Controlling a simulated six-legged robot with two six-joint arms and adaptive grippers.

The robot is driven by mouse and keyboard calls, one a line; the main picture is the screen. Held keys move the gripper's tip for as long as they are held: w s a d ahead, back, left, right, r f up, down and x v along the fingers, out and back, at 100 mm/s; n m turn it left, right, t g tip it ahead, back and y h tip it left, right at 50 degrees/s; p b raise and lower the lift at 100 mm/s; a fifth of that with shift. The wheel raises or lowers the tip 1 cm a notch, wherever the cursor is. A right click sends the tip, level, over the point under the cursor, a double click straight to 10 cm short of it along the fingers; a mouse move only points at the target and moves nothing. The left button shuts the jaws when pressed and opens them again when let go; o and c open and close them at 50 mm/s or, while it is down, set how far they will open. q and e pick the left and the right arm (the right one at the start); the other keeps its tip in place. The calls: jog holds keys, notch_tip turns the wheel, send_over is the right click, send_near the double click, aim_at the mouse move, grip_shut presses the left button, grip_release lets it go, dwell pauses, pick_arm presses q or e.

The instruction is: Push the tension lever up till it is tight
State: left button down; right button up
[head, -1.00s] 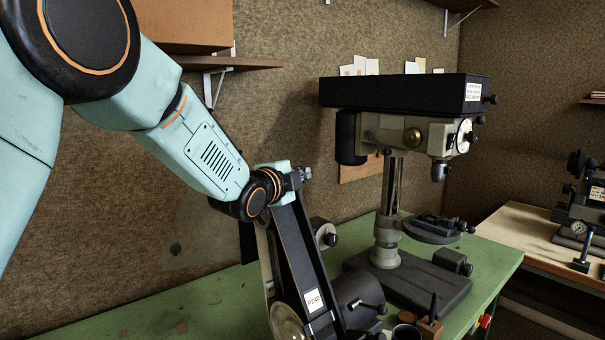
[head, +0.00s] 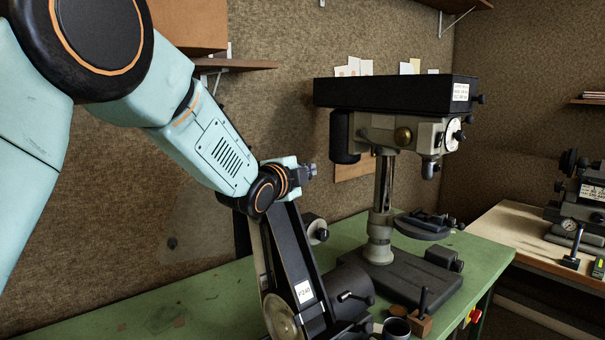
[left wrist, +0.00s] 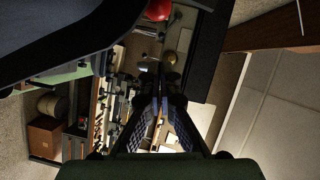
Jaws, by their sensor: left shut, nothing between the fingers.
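The black belt grinder (head: 295,262) with a P240 label stands on the green bench, its slanted arm rising to the back left. My left gripper (head: 310,171) is at the top end of this arm, shut and empty. In the left wrist view its closed fingers (left wrist: 163,85) show blue pads with nothing between them. A red ball knob (left wrist: 158,10) shows at the top edge of that view, apart from the fingertips. I cannot tell for sure that it belongs to the tension lever. In the head view no lever shows clearly; my forearm and wrist cover part of the grinder's top. My right gripper is not in view.
A drill press (head: 395,130) stands right of the grinder on the green bench (head: 190,303). A small cup (head: 397,328) and a wooden block with a black peg (head: 421,322) are in front. A shelf (head: 236,65) is on the wall behind my arm.

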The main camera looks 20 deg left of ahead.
pick_arm(q)
jog(key=s+a+b, duration=0.1)
jog(key=s+b, duration=0.2)
jog(key=s, duration=0.6)
jog(key=shift+s+a+r, duration=0.35)
jog(key=shift+a+r, duration=0.05)
jog(key=shift+w, duration=0.1)
